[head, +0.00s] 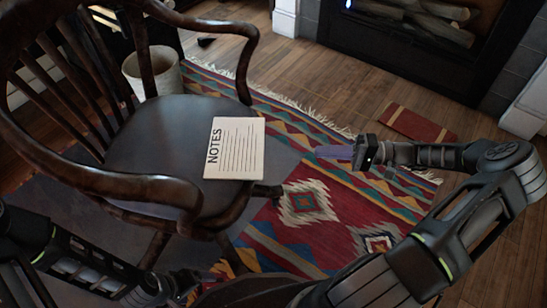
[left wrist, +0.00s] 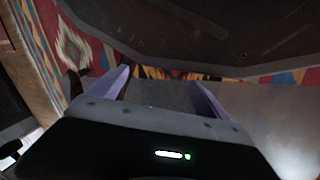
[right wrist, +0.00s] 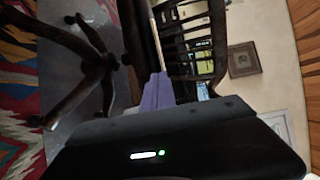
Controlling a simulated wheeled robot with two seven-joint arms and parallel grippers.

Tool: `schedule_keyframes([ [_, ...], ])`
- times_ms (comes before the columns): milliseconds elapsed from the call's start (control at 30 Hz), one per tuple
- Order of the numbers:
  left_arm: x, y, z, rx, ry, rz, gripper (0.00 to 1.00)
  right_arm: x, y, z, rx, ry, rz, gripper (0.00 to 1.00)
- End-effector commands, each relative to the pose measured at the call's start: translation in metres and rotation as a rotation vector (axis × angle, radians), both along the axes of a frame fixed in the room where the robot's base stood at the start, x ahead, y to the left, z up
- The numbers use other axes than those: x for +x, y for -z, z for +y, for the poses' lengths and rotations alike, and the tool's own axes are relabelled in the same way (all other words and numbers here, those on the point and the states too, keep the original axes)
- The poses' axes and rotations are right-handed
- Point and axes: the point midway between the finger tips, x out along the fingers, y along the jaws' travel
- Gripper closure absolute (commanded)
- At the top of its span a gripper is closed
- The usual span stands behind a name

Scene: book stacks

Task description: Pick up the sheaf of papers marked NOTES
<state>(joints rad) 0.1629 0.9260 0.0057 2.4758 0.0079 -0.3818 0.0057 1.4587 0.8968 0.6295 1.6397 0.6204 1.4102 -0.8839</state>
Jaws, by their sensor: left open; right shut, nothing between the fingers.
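The sheaf of papers marked NOTES (head: 240,152), cream with ruled lines, lies flat on the dark seat of a wooden armchair (head: 165,118), near the seat's right edge. My right gripper (head: 322,152) is shut and empty, to the right of the sheaf and apart from it; its closed fingers also show in the right wrist view (right wrist: 157,92). My left gripper (head: 192,280) is low at the bottom of the head view, below the seat in the picture. In the left wrist view its two fingers (left wrist: 160,88) stand apart with nothing between them. The sheaf is not identifiable in either wrist view.
The chair's curved armrests (head: 130,184) rise around the seat; its right front side is open. A patterned rug (head: 340,225) covers the floor. A red book (head: 417,124) lies on the floorboards near the fireplace (head: 420,40). A pale bin (head: 160,72) stands behind the chair.

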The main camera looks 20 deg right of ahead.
Motion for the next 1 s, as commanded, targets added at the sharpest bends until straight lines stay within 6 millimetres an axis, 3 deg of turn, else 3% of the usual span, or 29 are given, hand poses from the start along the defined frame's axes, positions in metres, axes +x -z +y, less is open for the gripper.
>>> schedule_keyframes([
  [267,0.001,0.008,0.000,0.000,-0.002,-0.002,0.12,0.007,0.002,0.015,0.000,-0.005,0.001,1.00],
  [733,0.006,0.037,-0.001,0.004,-0.008,-0.015,0.12,0.044,0.003,0.094,0.001,-0.003,0.000,1.00],
  [1000,0.008,0.047,0.000,0.004,-0.011,-0.020,0.12,0.031,0.001,0.124,-0.001,0.000,0.000,1.00],
])
